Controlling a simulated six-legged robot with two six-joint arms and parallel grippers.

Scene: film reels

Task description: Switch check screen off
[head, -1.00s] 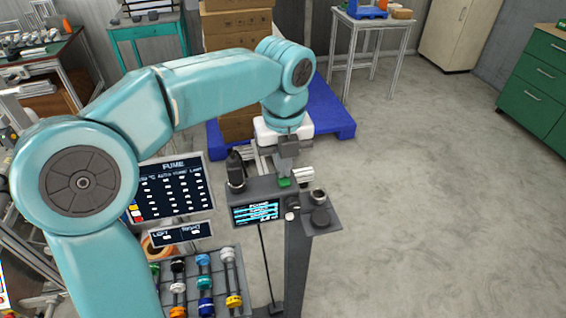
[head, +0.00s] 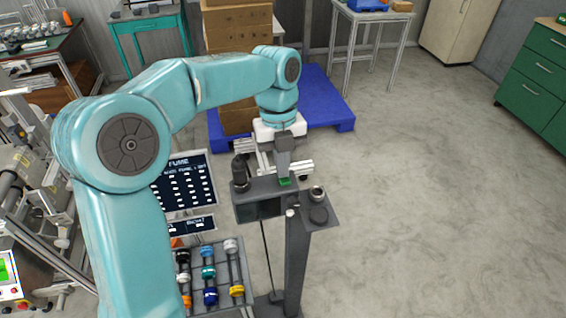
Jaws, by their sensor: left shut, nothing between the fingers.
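The check screen (head: 258,209) is a small panel on the front of a grey stand (head: 327,223), and it is dark. My left arm reaches over from the left. My left gripper (head: 284,176) is shut and empty, pointing down at the top of the stand just behind the screen. A small green piece (head: 285,183) shows right at its fingertips; I cannot tell whether they touch it. My right gripper is not in view.
A dark cylinder (head: 240,168) and a round metal cup (head: 317,192) stand on either side of the gripper. The FUME panel (head: 186,184) and a rack of coloured reels (head: 222,257) are at left. A blue pallet (head: 325,115) lies behind; the floor at right is clear.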

